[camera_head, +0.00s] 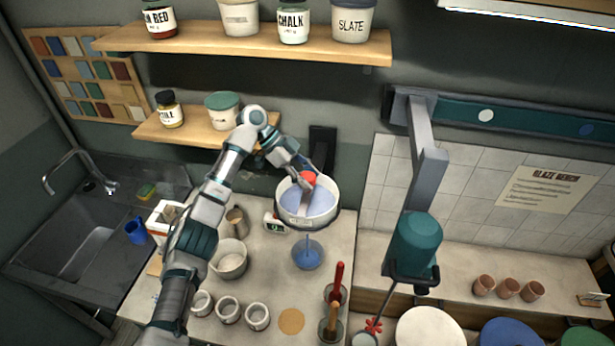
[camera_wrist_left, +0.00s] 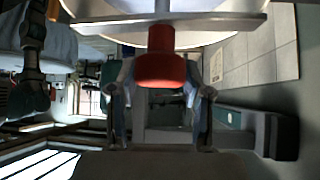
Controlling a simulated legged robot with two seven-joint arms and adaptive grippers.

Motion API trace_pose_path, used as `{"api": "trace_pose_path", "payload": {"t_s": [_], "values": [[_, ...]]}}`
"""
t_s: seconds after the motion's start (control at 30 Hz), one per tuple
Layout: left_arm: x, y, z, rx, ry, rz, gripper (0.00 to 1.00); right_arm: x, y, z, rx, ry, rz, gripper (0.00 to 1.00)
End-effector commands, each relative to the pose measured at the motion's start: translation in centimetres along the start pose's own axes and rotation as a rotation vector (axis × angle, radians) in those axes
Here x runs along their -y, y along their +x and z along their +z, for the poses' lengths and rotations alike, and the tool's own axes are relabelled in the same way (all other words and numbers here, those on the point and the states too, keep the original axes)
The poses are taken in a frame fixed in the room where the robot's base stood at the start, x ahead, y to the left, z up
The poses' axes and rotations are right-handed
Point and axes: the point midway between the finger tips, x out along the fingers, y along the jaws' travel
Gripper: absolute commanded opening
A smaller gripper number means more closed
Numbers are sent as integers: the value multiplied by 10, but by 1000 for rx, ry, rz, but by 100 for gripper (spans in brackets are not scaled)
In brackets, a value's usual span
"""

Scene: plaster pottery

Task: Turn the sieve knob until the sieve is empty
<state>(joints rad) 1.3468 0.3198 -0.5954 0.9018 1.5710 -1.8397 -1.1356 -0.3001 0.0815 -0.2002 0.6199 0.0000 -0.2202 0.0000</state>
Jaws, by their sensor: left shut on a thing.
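The white round sieve (camera_head: 331,212) stands over the bench against the back wall, with blue powder (camera_head: 309,205) inside it. A blue heap (camera_head: 307,254) lies directly below. The red knob (camera_head: 308,179) sits above the middle of the sieve. My left gripper (camera_head: 304,182) reaches down to it and is shut on it. In the left wrist view the red knob (camera_wrist_left: 160,70) shows between the two fingers of my left gripper (camera_wrist_left: 160,95). The depth of powder in the sieve is hard to tell. My right gripper is not in view.
A small scale (camera_head: 274,222) and a pitcher (camera_head: 237,221) stand left of the sieve. A bowl (camera_head: 229,259) and several small cups stand in front. A teal mixer (camera_head: 413,245) hangs at right. A shelf (camera_head: 190,128) is behind my left arm.

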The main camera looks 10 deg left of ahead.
Motion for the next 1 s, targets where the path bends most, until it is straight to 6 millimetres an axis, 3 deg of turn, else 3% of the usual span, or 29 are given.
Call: {"api": "trace_pose_path", "payload": {"t_s": [0.5, 1.0], "values": [[4, 1, -3, -1, 180, 176, 14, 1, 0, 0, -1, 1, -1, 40], [1, -1, -2, 0, 225, 211, 14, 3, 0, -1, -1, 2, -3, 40]]}}
